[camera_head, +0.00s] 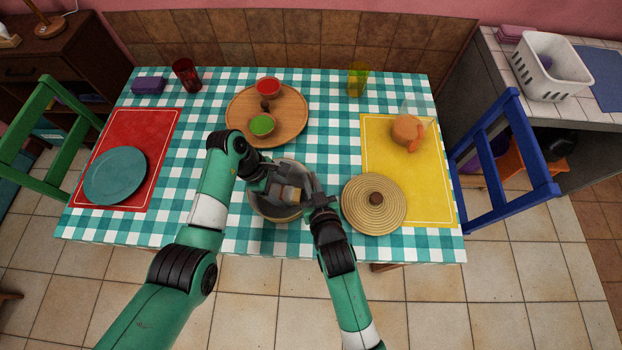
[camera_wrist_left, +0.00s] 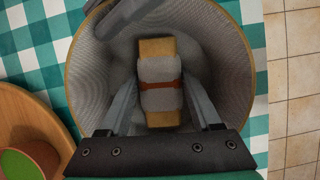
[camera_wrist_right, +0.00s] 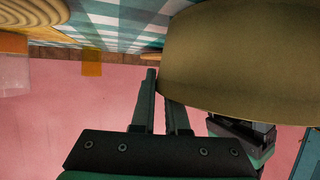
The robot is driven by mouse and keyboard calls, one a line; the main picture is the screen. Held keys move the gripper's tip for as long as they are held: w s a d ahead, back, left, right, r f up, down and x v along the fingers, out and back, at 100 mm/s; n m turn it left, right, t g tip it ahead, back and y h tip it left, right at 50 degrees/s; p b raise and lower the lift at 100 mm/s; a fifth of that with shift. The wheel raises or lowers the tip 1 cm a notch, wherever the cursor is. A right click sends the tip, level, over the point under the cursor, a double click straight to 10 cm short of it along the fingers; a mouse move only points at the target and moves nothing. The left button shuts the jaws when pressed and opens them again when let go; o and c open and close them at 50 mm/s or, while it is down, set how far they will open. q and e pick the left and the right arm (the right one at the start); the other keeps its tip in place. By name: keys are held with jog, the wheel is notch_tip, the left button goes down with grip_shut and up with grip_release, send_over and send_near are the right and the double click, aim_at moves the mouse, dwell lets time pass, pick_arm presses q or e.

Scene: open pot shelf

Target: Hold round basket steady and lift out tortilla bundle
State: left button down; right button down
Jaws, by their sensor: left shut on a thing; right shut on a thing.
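The round basket (camera_head: 268,215) stands at the table's front edge, with a pale woven inside and a tan rim. It fills much of the left wrist view (camera_wrist_left: 228,75). The tortilla bundle (camera_wrist_left: 160,70) is tan, wrapped in grey cloth with a red-brown band, and shows within the basket's opening. My left gripper (camera_wrist_left: 162,92) reaches down over the basket, its fingers on both sides of the bundle, shut on it. My right gripper (camera_wrist_right: 160,88) is shut on the basket's wall at the right side; the basket's outside (camera_wrist_right: 235,60) shows beside its fingers. The bundle's underside is hidden.
The woven lid (camera_head: 372,218) with a brown knob lies right of the basket. A wooden board (camera_head: 290,125) with red and green salsa bowls is behind.

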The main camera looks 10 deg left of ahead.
dwell(0.5)
pick_arm(q)
jog(key=shift+r, duration=4.7)
pick_arm(e)
jog(key=shift+f, duration=0.1)
jog(key=shift+c, duration=0.2)
grip_release()
